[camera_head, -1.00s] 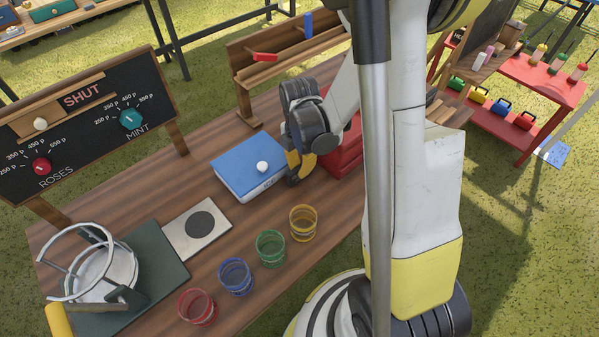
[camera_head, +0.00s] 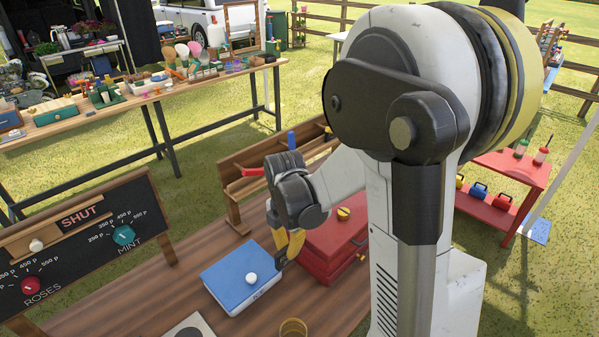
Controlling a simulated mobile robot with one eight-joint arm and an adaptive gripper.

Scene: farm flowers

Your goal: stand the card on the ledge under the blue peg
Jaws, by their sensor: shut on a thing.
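The blue peg (camera_head: 291,140) stands upright at the back of the wooden rack, above its ledge (camera_head: 240,186). A red peg (camera_head: 251,171) is on the rack further left. My gripper (camera_head: 287,262) points down between the blue box (camera_head: 238,276) and the red drawer box (camera_head: 326,243), in front of the rack. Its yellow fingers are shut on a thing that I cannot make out. I see no card; the fingers may hide it.
The blue box has a white knob on top. A signboard (camera_head: 90,235) with dials stands at left. A yellow-rimmed glass (camera_head: 293,328) is at the front. The wooden table (camera_head: 140,300) has bare room left of the blue box.

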